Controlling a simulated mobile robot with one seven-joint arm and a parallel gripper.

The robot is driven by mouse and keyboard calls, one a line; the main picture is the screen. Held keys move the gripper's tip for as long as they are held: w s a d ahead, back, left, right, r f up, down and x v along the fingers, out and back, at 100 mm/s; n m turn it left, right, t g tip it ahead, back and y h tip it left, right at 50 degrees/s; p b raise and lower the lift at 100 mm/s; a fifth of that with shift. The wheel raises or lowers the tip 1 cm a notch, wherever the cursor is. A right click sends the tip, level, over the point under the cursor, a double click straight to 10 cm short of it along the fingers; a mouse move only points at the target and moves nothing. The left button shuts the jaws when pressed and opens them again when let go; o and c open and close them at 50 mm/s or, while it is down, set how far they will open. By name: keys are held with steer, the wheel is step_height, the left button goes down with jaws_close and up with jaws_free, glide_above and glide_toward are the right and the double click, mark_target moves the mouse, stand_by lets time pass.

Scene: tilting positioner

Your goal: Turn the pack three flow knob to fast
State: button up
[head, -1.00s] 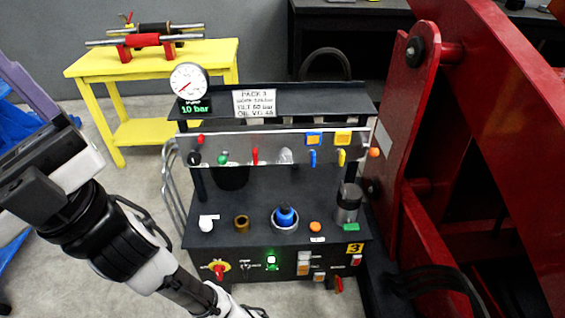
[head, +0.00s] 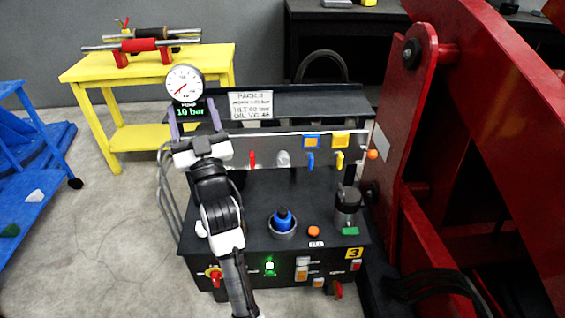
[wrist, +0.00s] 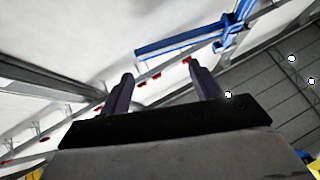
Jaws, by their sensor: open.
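Pack three is a black bench unit (head: 262,190) marked with a yellow 3 label (head: 352,253) in the head view. I cannot tell which control is the flow knob; the small print is unreadable. My gripper (head: 194,118) is open and empty, raised in front of the unit's upper left, below the gauge. In the wrist view my gripper (wrist: 158,70) shows two spread fingers with nothing between them.
A round gauge (head: 184,83) with a 10 bar display stands at the unit's back left. A blue knob (head: 283,219) and a metal canister (head: 347,205) stand on its top. A large red frame (head: 400,130) blocks the right. Open floor (head: 115,225) lies left.

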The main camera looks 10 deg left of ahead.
steer(key=w+d+f+m+h, duration=0.1)
steer(key=w+d+f+h, duration=0.15)
steer(key=f, duration=0.25)
steer(key=w+d+f+m+g+h, duration=0.1)
steer(key=w+d+f, duration=0.1)
steer(key=w+f, duration=0.3)
steer(key=w+d+f+m+h, duration=0.1)
steer(key=w+d+f+h, duration=0.15)
steer(key=f, duration=0.35)
steer(key=m+g+h+b, duration=0.1)
steer(key=g+h, duration=0.1)
steer(key=h, duration=0.2)
glide_toward(283, 162)
steer(key=x, duration=1.2)
steer(key=shift+s, duration=0.1)
steer(key=c, duration=1)
steer(key=shift+o, duration=0.2)
steer(key=shift+m, duration=0.3)
